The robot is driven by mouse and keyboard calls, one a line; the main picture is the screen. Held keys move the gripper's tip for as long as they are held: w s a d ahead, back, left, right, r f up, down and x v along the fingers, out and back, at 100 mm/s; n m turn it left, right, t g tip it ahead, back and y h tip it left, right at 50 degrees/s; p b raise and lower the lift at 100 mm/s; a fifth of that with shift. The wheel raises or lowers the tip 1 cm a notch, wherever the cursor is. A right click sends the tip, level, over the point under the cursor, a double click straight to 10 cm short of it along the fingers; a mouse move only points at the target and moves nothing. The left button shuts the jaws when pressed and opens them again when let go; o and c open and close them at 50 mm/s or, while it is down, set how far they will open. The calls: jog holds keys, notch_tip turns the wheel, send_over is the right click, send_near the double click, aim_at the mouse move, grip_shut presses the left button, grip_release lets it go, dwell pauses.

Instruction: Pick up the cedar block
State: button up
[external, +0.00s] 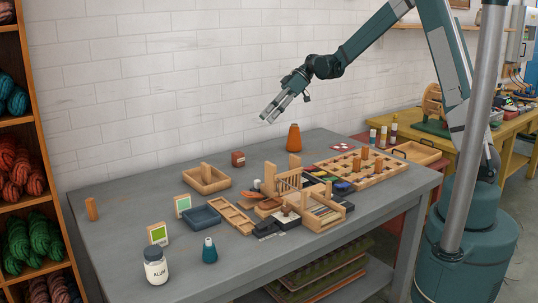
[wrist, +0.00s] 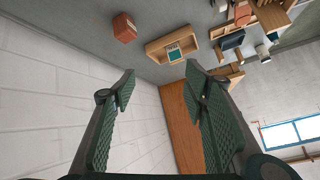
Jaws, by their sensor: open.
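A small reddish-brown block (external: 238,159), which looks like the cedar block, stands on the grey table near its back edge, left of the orange bottle. A mark shows on its face. It also shows in the wrist view (wrist: 125,28) at the top, left of centre, beyond the fingertips and apart from them. My gripper (external: 268,114) is raised well above the back of the table, up and to the right of the block. In the wrist view my gripper (wrist: 161,83) has its two green padded fingers spread wide with nothing between them.
An orange bottle (external: 293,138) stands right of the block. A wooden tray (external: 188,177) holding an upright piece lies left and in front of it. Wooden racks and trays crowd the table's middle and right. The table's back left is mostly clear. A white brick wall (external: 160,80) rises behind.

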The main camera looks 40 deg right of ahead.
jog(key=w+a+f+n+g+y, duration=0.1)
jog(key=w+a+f+n+y, duration=0.15)
jog(key=w+f, duration=0.35)
jog(key=n+g+y, duration=0.1)
jog(key=n, duration=0.3)
send_near(238, 153)
jog(key=shift+w+a+f+m, duration=0.1)
jog(key=shift+a+m, duration=0.05)
jog(key=shift+a, duration=0.35)
jog(key=shift+w+a+f+m, duration=0.1)
jog(key=shift+a, duration=0.35)
jog(key=shift+w+f+g+y, duration=0.15)
jog(key=shift+f+g+y, duration=0.15)
jog(key=shift+f, duration=0.35)
jog(key=shift+a+f, duration=0.1)
jog(key=shift+a, duration=0.1)
jog(key=shift+x, duration=1.15)
jog(key=shift+a+b, duration=0.15)
jog(key=shift+b, duration=0.15)
jog(key=shift+b+x, duration=0.6)
jog(key=shift+x, duration=1.85)
